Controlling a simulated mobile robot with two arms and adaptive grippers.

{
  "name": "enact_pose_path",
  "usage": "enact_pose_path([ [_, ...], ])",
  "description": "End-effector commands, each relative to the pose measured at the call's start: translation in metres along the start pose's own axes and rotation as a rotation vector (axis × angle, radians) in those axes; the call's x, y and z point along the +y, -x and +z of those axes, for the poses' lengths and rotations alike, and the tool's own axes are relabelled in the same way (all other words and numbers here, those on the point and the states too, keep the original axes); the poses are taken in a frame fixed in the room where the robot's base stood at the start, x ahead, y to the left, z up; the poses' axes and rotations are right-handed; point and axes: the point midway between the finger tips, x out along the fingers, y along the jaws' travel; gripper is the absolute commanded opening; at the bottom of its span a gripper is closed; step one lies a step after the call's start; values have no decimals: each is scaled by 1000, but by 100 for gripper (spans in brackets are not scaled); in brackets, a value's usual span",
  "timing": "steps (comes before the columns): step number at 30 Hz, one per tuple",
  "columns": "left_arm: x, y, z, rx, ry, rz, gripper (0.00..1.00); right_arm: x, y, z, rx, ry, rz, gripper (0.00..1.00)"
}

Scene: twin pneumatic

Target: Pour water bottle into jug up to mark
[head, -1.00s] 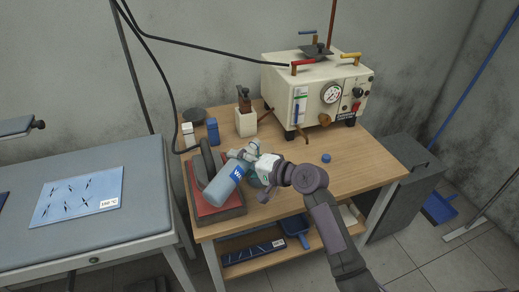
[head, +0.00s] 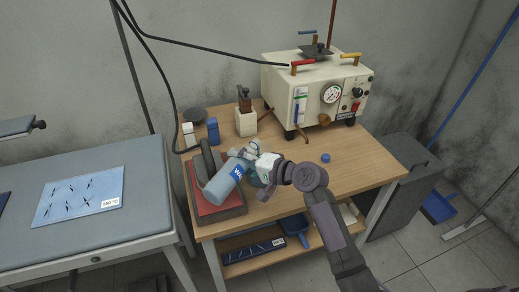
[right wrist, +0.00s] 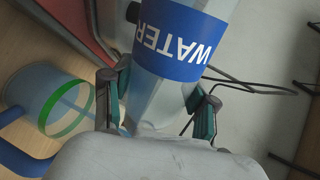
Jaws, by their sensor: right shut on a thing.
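My right gripper (head: 245,162) is shut on the water bottle (head: 222,187), a pale blue bottle with a blue label, and holds it tilted over the table's left part. In the right wrist view the bottle (right wrist: 180,42) lies between the two fingers (right wrist: 157,100), its narrowing end towards the wrist. The jug (head: 254,181) is largely hidden behind my gripper. In the right wrist view the clear jug (right wrist: 38,82) has a green ring and a blue handle. A thin blue streak runs from near the bottle's narrow end into the jug. The water level is unclear. My left gripper is not in view.
A red-topped heat press (head: 211,208) with a dark handle lies beneath the bottle. A small blue cap (head: 325,158) lies on the wooden table (head: 355,180). A cream machine (head: 318,92) stands at the back. The table's right side is mostly clear.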

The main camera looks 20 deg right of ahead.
Motion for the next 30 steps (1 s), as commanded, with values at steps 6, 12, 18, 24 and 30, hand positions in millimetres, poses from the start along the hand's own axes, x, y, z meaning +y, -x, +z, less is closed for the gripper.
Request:
enact_pose_path([
  [6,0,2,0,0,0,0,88,-2,0,0,-1,-8,-2,1],
  [12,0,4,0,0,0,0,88,-3,1,-1,-3,-16,-2,1],
  [18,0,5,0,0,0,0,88,-3,1,-1,-5,-21,-2,1],
  [24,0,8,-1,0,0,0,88,-4,1,-1,-8,-31,-2,1],
  [30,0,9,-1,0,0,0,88,-5,1,-1,-10,-39,-2,1],
])
